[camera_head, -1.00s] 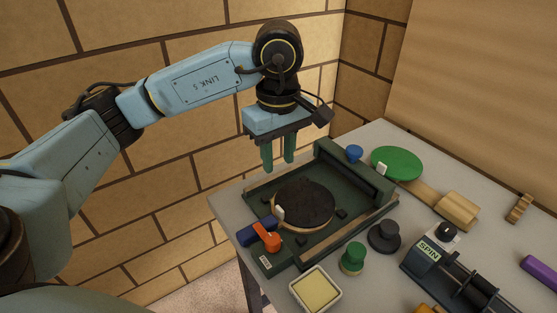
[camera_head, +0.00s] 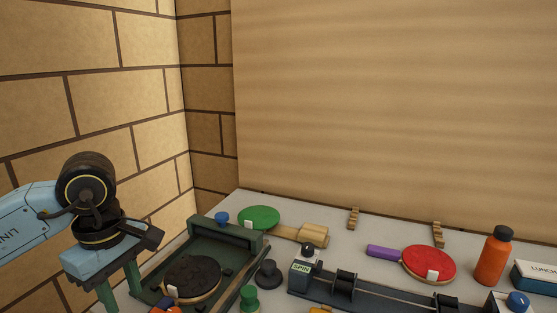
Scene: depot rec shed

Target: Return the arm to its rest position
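My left arm comes in from the left, and its gripper (camera_head: 118,285) points down at the left edge of the table. Its two green fingers are apart with nothing seen between them; the fingertips are near the bottom of the picture. The gripper is just left of a dark green press-like frame (camera_head: 222,238), in which a round black paddle face (camera_head: 192,277) lies. My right arm and gripper are not in view.
On the table (camera_head: 345,249) are a green paddle (camera_head: 259,217), a red paddle (camera_head: 429,264), an orange bottle (camera_head: 493,258), a box (camera_head: 538,277) and a rail device labelled SPIN (camera_head: 303,270). Brick wall (camera_head: 90,90) stands behind my arm; the air above the table is clear.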

